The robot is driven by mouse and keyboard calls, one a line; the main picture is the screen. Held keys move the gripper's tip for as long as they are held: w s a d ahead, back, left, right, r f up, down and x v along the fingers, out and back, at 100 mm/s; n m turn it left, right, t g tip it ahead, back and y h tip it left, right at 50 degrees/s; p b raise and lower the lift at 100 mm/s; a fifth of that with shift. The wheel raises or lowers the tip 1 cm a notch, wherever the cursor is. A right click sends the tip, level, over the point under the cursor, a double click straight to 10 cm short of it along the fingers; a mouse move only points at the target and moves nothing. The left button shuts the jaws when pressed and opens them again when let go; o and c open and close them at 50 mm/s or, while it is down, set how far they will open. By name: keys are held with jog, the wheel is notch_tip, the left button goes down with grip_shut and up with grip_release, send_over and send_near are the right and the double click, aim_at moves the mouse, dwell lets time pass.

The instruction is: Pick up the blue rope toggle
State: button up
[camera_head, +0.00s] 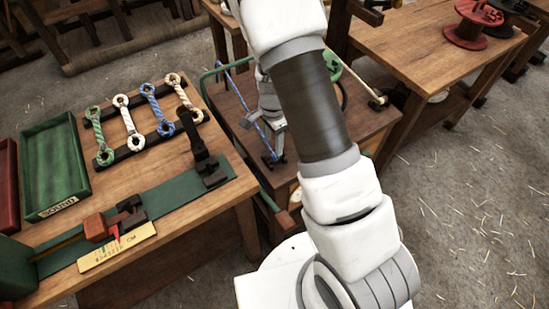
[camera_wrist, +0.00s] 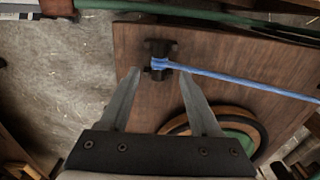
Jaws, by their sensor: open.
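My gripper (camera_wrist: 158,74) is open, its two pale fingers over a brown wooden top. In the wrist view a dark T-shaped fitting (camera_wrist: 159,46) lies just beyond and between the fingertips, with a blue cord (camera_wrist: 245,82) looped on it and running right. I cannot tell whether the fingers touch it. In the head view my gripper (camera_head: 275,128) is partly behind my arm, near the blue cord (camera_head: 240,97) and its dark end fitting (camera_head: 273,160). A blue rope piece with eyes at both ends (camera_head: 157,108) lies on a dark rack on the left bench.
Green, white and tan rope pieces share the rack (camera_head: 134,152). A green tray (camera_head: 57,165) and a measuring jig (camera_head: 150,205) are on the left bench. A green-centred wheel (camera_wrist: 222,127) lies right of my gripper. A table with red reels (camera_head: 465,38) stands back right.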

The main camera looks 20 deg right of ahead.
aim_at(274, 157)
jog(key=shift+w+d+f+b, duration=0.1)
jog(key=shift+d+f+b, duration=0.15)
jog(key=shift+f, duration=1.35)
jog(key=shift+d+f+b, duration=0.2)
jog(key=shift+f, duration=1.35)
grip_shut()
